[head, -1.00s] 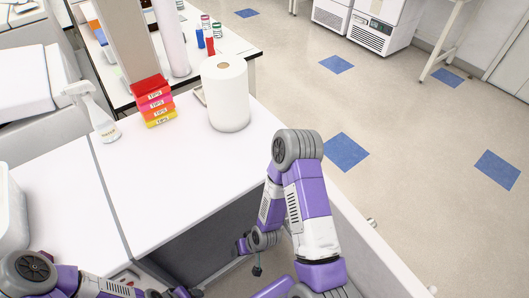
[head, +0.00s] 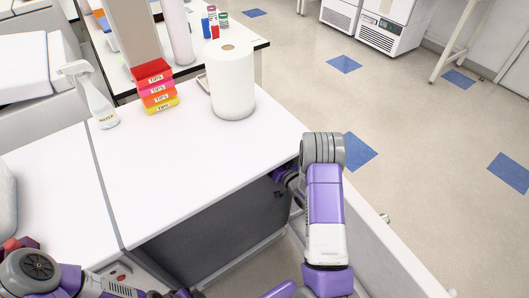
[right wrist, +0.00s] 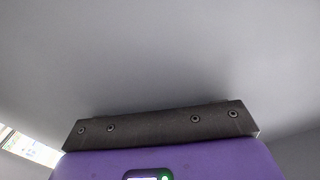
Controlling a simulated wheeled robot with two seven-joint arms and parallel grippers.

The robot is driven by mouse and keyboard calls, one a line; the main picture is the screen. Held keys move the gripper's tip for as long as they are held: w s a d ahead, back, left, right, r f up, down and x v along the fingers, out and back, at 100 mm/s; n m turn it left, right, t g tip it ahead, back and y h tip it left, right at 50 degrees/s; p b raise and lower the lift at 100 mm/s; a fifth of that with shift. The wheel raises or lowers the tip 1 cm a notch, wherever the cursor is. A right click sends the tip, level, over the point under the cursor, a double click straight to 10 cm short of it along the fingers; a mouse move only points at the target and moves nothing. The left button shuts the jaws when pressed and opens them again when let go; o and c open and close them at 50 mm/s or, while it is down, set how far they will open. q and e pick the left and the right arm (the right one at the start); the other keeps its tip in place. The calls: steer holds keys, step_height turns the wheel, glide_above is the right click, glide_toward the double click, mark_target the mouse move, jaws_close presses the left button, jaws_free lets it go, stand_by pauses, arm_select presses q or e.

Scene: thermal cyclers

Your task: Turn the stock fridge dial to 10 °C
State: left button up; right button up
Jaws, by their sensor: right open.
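No dial or temperature scale can be made out in either view, and I cannot tell which unit is the stock fridge. White appliances (head: 392,27) with vented fronts stand on the floor at the back right of the head view. My right arm reaches to the bench's right corner in the head view, and its elbow hides most of the forearm and gripper. In the right wrist view my right gripper (right wrist: 160,122) shows as a purple housing with a dark screwed bar, open, before a plain grey surface. My left arm is at bottom left, its gripper out of frame.
The white bench (head: 190,160) holds a paper roll (head: 232,85), stacked tip boxes (head: 156,88) and a spray bottle (head: 100,102). A dark grey panel (head: 215,225) lies below its front edge. Open floor (head: 440,170) is on the right.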

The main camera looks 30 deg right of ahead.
steer(key=w, duration=0.3)
steer(key=shift+w+a+b, duration=0.15)
steer(key=shift+w+b, duration=0.15)
steer(key=c, duration=1)
steer(key=shift+c, duration=0.2)
steer(key=shift+n, duration=0.5)
steer(key=shift+f+n, duration=0.1)
steer(key=shift+n, duration=3.8)
